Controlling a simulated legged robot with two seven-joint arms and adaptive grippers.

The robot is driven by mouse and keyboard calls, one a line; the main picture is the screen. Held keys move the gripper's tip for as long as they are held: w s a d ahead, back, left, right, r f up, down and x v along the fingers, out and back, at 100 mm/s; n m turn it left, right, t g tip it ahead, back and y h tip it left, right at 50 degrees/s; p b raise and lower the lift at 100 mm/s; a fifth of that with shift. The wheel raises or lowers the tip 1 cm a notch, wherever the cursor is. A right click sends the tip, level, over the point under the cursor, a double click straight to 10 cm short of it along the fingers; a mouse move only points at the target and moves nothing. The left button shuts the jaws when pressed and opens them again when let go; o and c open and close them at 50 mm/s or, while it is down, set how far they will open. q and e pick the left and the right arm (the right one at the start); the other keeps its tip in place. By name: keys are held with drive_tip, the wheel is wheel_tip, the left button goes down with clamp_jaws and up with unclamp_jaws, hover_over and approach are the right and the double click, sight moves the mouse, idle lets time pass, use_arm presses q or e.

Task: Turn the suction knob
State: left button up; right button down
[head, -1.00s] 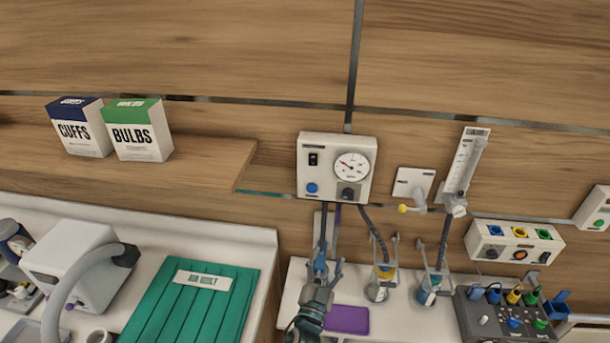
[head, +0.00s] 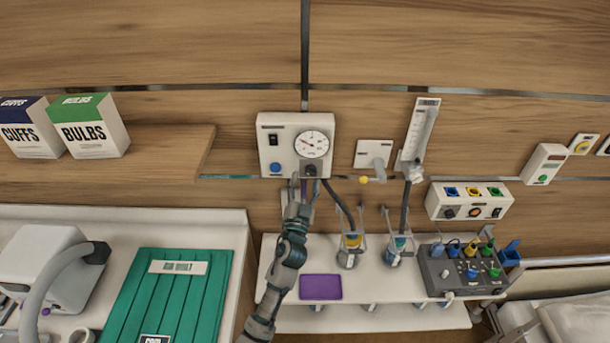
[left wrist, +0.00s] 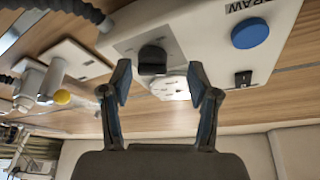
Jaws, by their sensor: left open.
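The suction unit (head: 285,150) is a white wall box with a round dial (head: 311,144), a black rocker switch, a blue button (head: 275,168) and a dark knob (head: 311,169) below the dial. My left gripper (head: 303,184) is raised just under the box, at its lower right. In the left wrist view the left gripper (left wrist: 158,88) is open, its two fingers pointing at the box. The black knob (left wrist: 153,58) shows between and just beyond the fingertips, apart from them. The blue button (left wrist: 250,34) is to the right. My right gripper is not in view.
A wall outlet with a yellow-tipped fitting (head: 374,155) and a flowmeter (head: 420,135) are right of the box. Two suction jars (head: 351,250) hang below on hoses. A purple pad (head: 320,287) lies on the white shelf. A grey control box (head: 460,268) stands at right.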

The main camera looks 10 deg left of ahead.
sight(315, 176)
use_arm(q)
drive_tip(key=shift+w+d+r, duration=0.2)
drive_tip(key=shift+w+d, duration=0.3)
drive_tip(key=shift+d, duration=0.15)
drive_tip(key=shift+w+d+r, duration=0.15)
drive_tip(key=shift+w+d, duration=0.3)
drive_tip(key=shift+d, duration=0.15)
drive_tip(key=shift+a, duration=0.4)
drive_tip(key=shift+c, duration=0.5)
drive_tip(key=shift+a, duration=0.6)
drive_tip(key=c, duration=0.8)
drive_tip(key=shift+c, duration=1.3)
drive_tip(key=shift+d, duration=0.2)
drive_tip(key=shift+r+n+b, duration=0.15)
drive_tip(key=shift+n+b, duration=0.55)
drive_tip(key=shift+b, duration=0.5)
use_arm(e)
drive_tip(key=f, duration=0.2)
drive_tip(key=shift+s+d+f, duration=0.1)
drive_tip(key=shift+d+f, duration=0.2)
